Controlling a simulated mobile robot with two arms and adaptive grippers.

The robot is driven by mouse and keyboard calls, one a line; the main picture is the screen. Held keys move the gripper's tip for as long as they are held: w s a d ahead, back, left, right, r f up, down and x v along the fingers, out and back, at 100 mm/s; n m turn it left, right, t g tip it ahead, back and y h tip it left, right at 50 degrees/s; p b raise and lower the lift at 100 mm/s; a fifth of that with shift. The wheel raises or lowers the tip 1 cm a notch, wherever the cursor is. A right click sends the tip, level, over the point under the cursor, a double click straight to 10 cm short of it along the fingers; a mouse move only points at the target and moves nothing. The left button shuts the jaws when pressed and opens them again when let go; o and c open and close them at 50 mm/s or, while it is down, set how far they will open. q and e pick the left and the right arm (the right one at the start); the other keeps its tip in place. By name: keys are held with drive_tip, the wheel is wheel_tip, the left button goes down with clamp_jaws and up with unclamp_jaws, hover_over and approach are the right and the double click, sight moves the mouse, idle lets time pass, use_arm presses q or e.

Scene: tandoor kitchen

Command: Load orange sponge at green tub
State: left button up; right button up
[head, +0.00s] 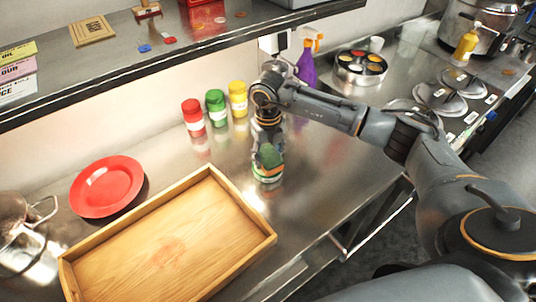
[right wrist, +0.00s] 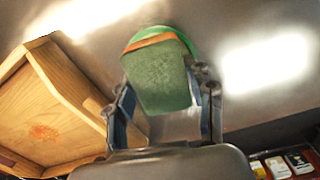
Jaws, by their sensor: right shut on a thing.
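The orange sponge (head: 269,157) shows mostly its green face, with an orange edge. In the right wrist view the sponge (right wrist: 160,80) stands between the fingers of my right gripper (right wrist: 165,100). My right gripper (head: 267,140) is shut on it and points down at the counter. The green tub (head: 268,180) is on the counter directly below the sponge; its green rim (right wrist: 190,42) shows behind the sponge in the right wrist view. The sponge overlaps the tub's opening in view; I cannot tell whether it touches the tub. My left gripper is not in view.
A wooden tray (head: 150,250) lies left of the tub, with a red plate (head: 107,187) behind it. Red (head: 193,117), green (head: 216,108) and yellow (head: 238,99) bottles stand near the wall. A purple spray bottle (head: 306,66) stands further right. A shelf (head: 160,55) overhangs the counter.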

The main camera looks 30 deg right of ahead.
sight(268, 155)
drive_tip(key=shift+f, duration=0.2)
drive_tip(key=shift+s+f+b, duration=0.1)
drive_tip(key=shift+f+b, duration=0.2)
drive_tip(key=shift+b, duration=0.15)
idle(1.3)
drive_tip(key=shift+r, duration=0.1)
drive_tip(key=shift+r+p, duration=0.65)
drive_tip(key=shift+r, duration=0.25)
drive_tip(key=shift+r+p, duration=1.45)
drive_tip(key=shift+r, duration=1.15)
